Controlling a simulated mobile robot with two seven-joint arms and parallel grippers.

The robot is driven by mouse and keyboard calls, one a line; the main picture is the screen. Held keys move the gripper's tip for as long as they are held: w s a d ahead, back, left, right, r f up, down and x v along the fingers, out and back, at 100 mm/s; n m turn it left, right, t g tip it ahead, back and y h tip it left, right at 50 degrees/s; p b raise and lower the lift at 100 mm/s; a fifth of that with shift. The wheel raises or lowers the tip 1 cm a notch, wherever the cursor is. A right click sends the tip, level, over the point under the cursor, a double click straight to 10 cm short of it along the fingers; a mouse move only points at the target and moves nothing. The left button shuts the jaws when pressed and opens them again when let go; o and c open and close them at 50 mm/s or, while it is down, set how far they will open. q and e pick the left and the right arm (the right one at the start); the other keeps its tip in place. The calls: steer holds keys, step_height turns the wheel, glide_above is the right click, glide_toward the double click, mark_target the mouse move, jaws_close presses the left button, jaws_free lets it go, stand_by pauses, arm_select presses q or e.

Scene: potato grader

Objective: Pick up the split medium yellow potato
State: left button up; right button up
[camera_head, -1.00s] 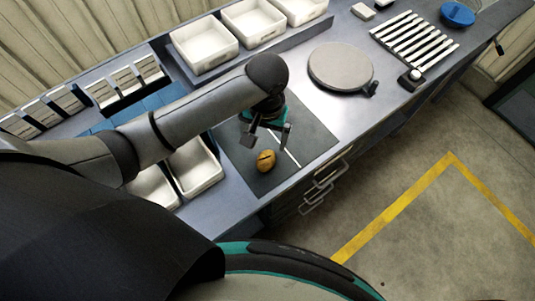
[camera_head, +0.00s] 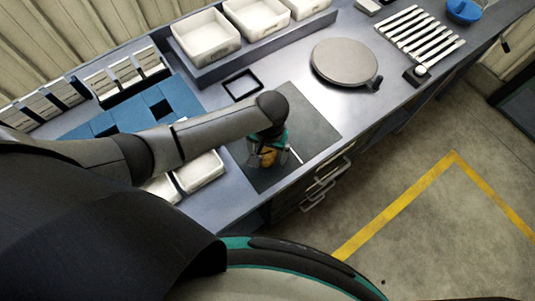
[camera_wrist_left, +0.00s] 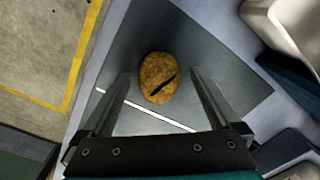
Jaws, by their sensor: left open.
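The split yellow potato (camera_wrist_left: 159,75) lies on the dark grey mat (camera_wrist_left: 215,65), with a dark slit across its skin in the left wrist view. My left gripper (camera_wrist_left: 160,85) is open, with one finger on each side of the potato and a gap to each. In the head view my left gripper (camera_head: 266,155) is over the mat (camera_head: 312,120), and the potato (camera_head: 267,158) shows partly behind its fingers. I cannot tell how far the fingertips are above the mat. My right gripper is not in view.
White bins (camera_head: 207,42) stand on a raised shelf at the back. A round grey plate (camera_head: 343,62) and a slatted rack (camera_head: 420,36) are to the right. White trays (camera_head: 198,172) sit left of the mat, near my arm. A thin white line (camera_wrist_left: 150,112) crosses the mat.

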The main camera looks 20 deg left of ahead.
arm_select(q)
steer(key=c, duration=1.5)
